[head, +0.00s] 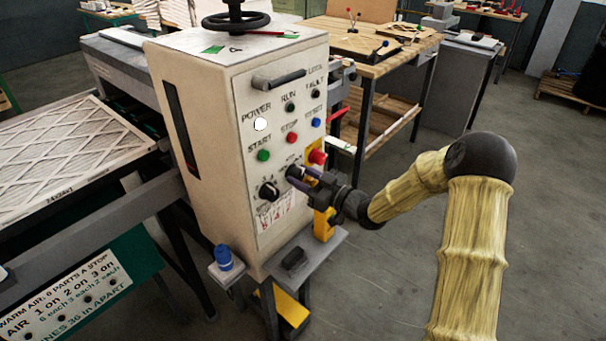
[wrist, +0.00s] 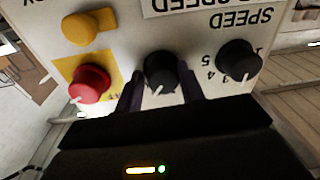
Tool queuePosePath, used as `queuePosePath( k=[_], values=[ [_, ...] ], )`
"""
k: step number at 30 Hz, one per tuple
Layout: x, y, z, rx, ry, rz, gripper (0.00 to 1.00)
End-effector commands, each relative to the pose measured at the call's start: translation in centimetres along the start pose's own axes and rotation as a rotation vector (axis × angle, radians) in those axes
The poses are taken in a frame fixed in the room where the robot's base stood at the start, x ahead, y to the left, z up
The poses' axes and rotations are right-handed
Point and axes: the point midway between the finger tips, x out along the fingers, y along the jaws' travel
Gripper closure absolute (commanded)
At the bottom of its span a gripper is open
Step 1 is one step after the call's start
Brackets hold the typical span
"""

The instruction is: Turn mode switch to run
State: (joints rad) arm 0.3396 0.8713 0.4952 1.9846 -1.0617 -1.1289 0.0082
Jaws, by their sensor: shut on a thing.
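The mode switch is a black knob on the front panel of the cream cabinet (head: 205,95). In the wrist view the knob (wrist: 160,70) sits between my two dark fingers, one on each side. Its white pointer mark points down and slightly left in that picture. My gripper (head: 304,176) reaches the panel from the right in the head view and is shut on this knob; it also shows in the wrist view (wrist: 160,90). The switch's position labels are mostly hidden behind my gripper, so I cannot read which position it points to.
A black speed knob (wrist: 238,62) is close beside the switch. A red button on a yellow plate (wrist: 88,84) is close on the other side. Above them are green (head: 263,155), red and blue buttons. A grey shelf (head: 310,255) juts out below the panel.

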Motion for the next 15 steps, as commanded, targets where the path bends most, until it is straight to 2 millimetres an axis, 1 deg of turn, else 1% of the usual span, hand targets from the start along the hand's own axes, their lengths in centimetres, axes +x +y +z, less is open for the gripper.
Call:
queuePosePath(
  k=[1, 6, 15],
  values=[
    [0.11, -0.61, 0.12, 0.029, -0.002, -0.012, 0.84],
    [0.14, -0.65, 0.14, 0.09, 0.002, -0.009, 0.84],
    [0.15, -0.67, 0.14, 0.115, 0.004, -0.008, 0.84]
  ],
)
